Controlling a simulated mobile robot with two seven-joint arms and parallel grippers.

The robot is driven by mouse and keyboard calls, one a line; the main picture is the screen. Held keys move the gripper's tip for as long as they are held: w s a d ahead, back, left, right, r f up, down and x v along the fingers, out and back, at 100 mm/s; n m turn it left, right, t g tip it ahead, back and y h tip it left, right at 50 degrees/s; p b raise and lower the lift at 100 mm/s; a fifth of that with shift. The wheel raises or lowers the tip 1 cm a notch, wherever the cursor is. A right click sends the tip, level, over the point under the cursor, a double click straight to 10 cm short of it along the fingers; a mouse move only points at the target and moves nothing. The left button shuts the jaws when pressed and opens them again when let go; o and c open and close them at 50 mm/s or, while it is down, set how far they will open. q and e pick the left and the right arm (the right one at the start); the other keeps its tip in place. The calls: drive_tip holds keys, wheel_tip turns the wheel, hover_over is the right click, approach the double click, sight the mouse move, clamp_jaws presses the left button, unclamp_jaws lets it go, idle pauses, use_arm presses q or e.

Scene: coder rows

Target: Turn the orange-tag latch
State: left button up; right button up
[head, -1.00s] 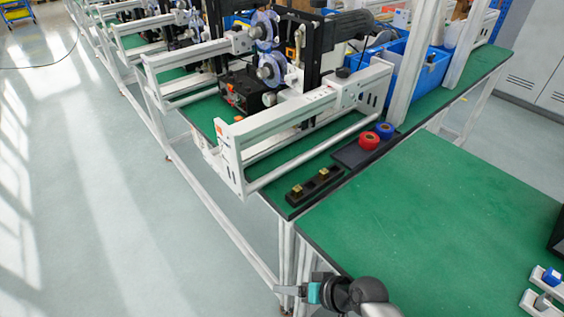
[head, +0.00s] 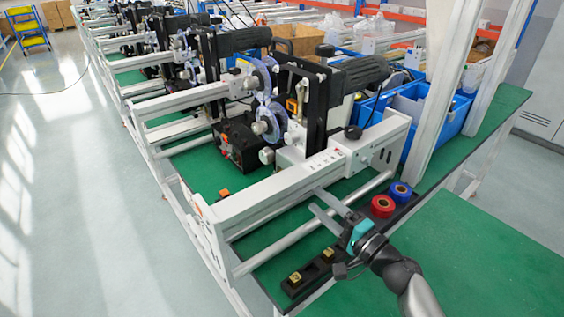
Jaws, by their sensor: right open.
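I cannot tell for sure which part is the orange-tag latch. A small orange piece (head: 224,193) sits behind the white rail near its left end. An orange-yellow tag (head: 291,105) is on the upright of the black and white machine (head: 318,125). My right gripper (head: 316,199) is open and empty, its two fingers apart and pointing left towards the white rail. It appears over the bench in front of the machine, to the right of all these orange parts. My left gripper is not in view.
A black holder (head: 312,270) with two brass pieces lies below my right gripper. A red roll (head: 383,206) and a blue roll (head: 400,191) lie close to its right. A white lower bar (head: 300,234) crosses the front. The green bench (head: 480,250) at right is clear.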

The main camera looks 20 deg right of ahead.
drive_tip(key=x, duration=1.2)
drive_tip(key=shift+w+a, duration=0.5)
drive_tip(key=shift+w, duration=0.35)
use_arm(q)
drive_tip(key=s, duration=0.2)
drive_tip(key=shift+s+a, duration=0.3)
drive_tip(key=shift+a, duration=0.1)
use_arm(e)
drive_tip(key=shift+w+a, duration=0.1)
drive_tip(key=shift+w, duration=0.05)
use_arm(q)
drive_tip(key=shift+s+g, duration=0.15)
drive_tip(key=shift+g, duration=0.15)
use_arm(e)
drive_tip(key=shift+r, duration=0.1)
drive_tip(key=shift+c, duration=0.2)
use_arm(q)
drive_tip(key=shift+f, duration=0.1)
use_arm(e)
clamp_jaws()
